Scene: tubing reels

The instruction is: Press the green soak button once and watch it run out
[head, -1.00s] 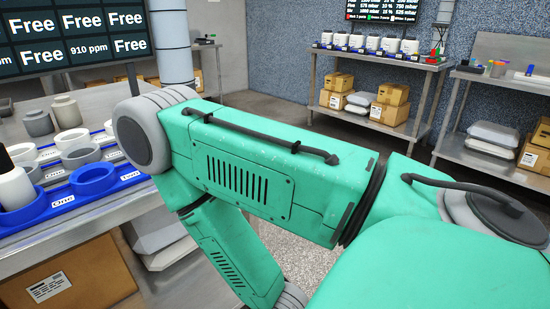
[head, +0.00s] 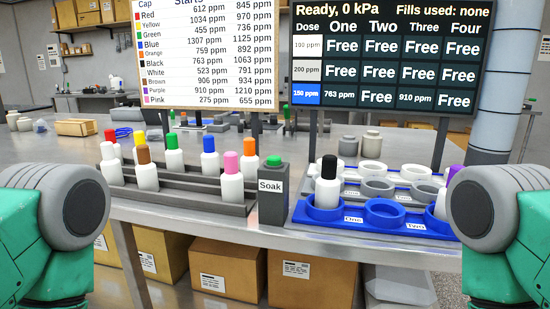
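The green soak button (head: 273,160) sits on top of a dark grey post (head: 273,208) labelled Soak, at the table's front edge in the middle of the head view. Nothing touches it. The display (head: 383,60) reads "Ready, 0 kPa" and "Fills used: none". Its 150 ppm row shows 763 ppm under One and 910 ppm under Three; the other cells read Free. A black-capped bottle (head: 328,185) stands in the blue ring labelled One. A purple-capped bottle (head: 452,182) is partly hidden behind my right arm. Only upper parts of my arms show; neither gripper is in view.
Left of the post, a grey stepped rack (head: 205,192) holds several white bottles with coloured caps. On the right, a blue tray (head: 350,228) and rows of white and grey rings stand on the steel table. A chart of cap colours (head: 208,50) stands behind. Cardboard boxes (head: 225,268) sit below.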

